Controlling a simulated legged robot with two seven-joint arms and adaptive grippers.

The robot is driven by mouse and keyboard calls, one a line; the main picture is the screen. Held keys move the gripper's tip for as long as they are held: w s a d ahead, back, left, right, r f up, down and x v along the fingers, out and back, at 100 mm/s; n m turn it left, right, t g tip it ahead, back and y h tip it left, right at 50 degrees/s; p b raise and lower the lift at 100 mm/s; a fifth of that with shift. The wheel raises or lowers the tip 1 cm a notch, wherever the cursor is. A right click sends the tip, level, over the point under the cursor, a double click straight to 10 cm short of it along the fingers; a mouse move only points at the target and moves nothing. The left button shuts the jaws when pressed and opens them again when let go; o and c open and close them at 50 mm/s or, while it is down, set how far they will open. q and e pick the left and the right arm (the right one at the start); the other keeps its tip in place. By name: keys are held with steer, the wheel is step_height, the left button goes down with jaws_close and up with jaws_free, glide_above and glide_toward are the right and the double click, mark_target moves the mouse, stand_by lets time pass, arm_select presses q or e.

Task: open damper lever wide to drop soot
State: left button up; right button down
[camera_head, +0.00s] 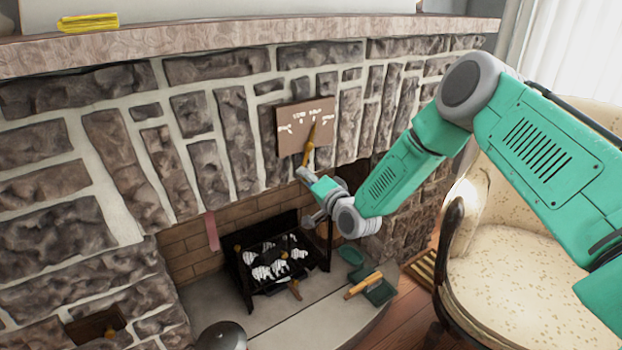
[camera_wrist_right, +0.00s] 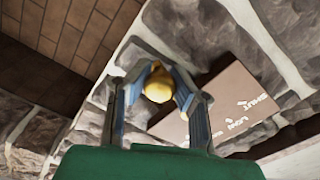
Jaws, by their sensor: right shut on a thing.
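The damper lever (camera_head: 309,146) is a brass-coloured handle on a brown plate (camera_head: 290,128) with white lettering, fixed to the stone fireplace front. In the right wrist view the lever's rounded yellow end (camera_wrist_right: 158,86) sits between the fingers, and the plate (camera_wrist_right: 225,105) is beside it. My right gripper (camera_head: 306,172) is at the lever's lower end, and it also shows in the wrist view (camera_wrist_right: 158,92), shut on the lever. The lever points downward, slightly tilted. No fallen soot can be made out. My left gripper is not in view.
Below is the firebox with a black grate (camera_head: 275,262) holding black-and-white pieces. A green dustpan (camera_head: 378,290) and a brush with a wooden handle (camera_head: 362,285) lie on the hearth. A patterned armchair (camera_head: 520,270) stands at the right. A yellow item (camera_head: 88,23) lies on the mantel.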

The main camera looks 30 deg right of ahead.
steer(key=shift+s+a+r+m+b, duration=0.2)
steer(key=shift+a+m, duration=0.3)
steer(key=shift+m, duration=0.35)
steer(key=shift+a+r+m+b, duration=0.1)
steer(key=shift+a+m+b, duration=0.25)
steer(key=shift+m, duration=0.55)
steer(key=shift+s+a+r+m+b, duration=0.1)
steer(key=shift+a+r+m+b, duration=0.05)
steer(key=shift+a+m, duration=0.6)
steer(key=shift+d, duration=0.15)
steer(key=c, duration=1.4)
jaws_free()
steer(key=shift+c, duration=0.2)
steer(key=shift+o, duration=0.7)
steer(key=shift+d+r, duration=0.1)
steer(key=shift+r, duration=0.1)
steer(key=s+d, duration=0.1)
steer(key=s, duration=1.1)
steer(key=shift+w, duration=0.1)
